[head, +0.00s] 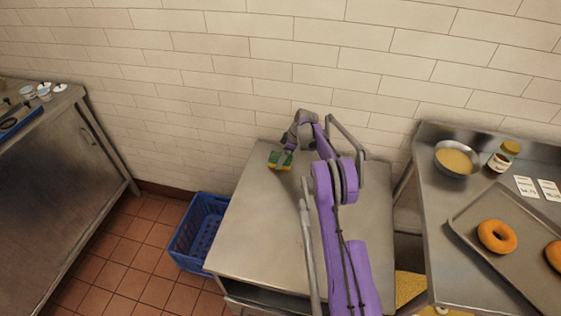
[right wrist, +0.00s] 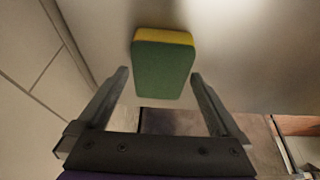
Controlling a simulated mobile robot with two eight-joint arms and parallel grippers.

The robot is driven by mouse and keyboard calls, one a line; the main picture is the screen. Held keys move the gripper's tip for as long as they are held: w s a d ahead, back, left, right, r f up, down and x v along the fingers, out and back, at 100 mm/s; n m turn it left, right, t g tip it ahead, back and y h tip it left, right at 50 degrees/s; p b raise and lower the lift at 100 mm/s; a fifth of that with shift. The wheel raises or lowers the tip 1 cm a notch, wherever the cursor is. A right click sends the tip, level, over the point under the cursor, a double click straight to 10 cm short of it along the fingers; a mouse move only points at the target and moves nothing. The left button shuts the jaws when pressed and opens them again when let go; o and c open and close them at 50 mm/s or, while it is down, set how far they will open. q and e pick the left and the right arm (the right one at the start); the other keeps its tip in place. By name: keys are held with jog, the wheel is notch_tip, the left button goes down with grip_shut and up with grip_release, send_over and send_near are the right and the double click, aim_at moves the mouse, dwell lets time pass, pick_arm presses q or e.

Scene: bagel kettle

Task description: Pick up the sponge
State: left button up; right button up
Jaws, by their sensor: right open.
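The sponge (head: 279,160) is a small block with a green face and a yellow side. It lies on the steel table (head: 250,225) near the back edge, by the wall. In the right wrist view the sponge (right wrist: 162,65) is just beyond and between the fingertips, with space to either side of it. My right gripper (head: 285,155) is open and empty, right at the sponge in the head view. The right wrist view shows its two fingers (right wrist: 158,75) spread apart. My left gripper is in neither view.
A blue crate (head: 190,232) stands on the floor to the left. On the right counter are a bowl (head: 457,158), a jar (head: 497,163) and a tray (head: 470,222) with bagels. The table's left part is clear.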

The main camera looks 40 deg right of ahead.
jog(key=shift+f, duration=0.2)
dwell(0.3)
jog(key=c, duration=1.2)
jog(key=shift+o, duration=0.2)
notch_tip(320, 180, up, 10)
jog(key=shift+r, duration=0.25)
